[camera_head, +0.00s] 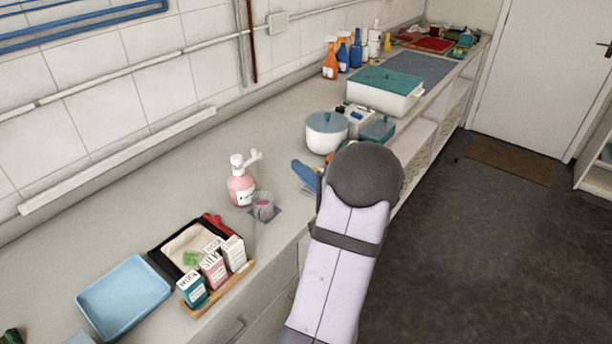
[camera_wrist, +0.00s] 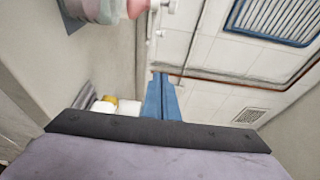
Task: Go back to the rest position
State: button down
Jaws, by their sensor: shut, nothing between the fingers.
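My gripper (camera_head: 303,172) shows as blue fingers just left of my dark wrist, over the counter near its front edge. Its fingers also show in the wrist view (camera_wrist: 161,84), together and with nothing held between them. My arm hides part of the counter behind it. A pink pump bottle (camera_head: 240,188) with a white top stands upright left of my gripper, apart from it. A clear cup (camera_head: 263,207) with something pink in it stands beside the bottle on a dark mat. A pinkish container shows blurred at the top of the wrist view (camera_wrist: 100,10).
A white pot (camera_head: 327,134) with a teal lid and a large white box (camera_head: 384,95) stand behind my gripper. Several small cartons (camera_head: 214,268) stand on a wooden board in front. A blue tray (camera_head: 123,297) lies at lower left. Spray bottles (camera_head: 330,60) line the wall.

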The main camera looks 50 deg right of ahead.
jog(key=shift+v, duration=1)
jog(key=shift+d, duration=0.15)
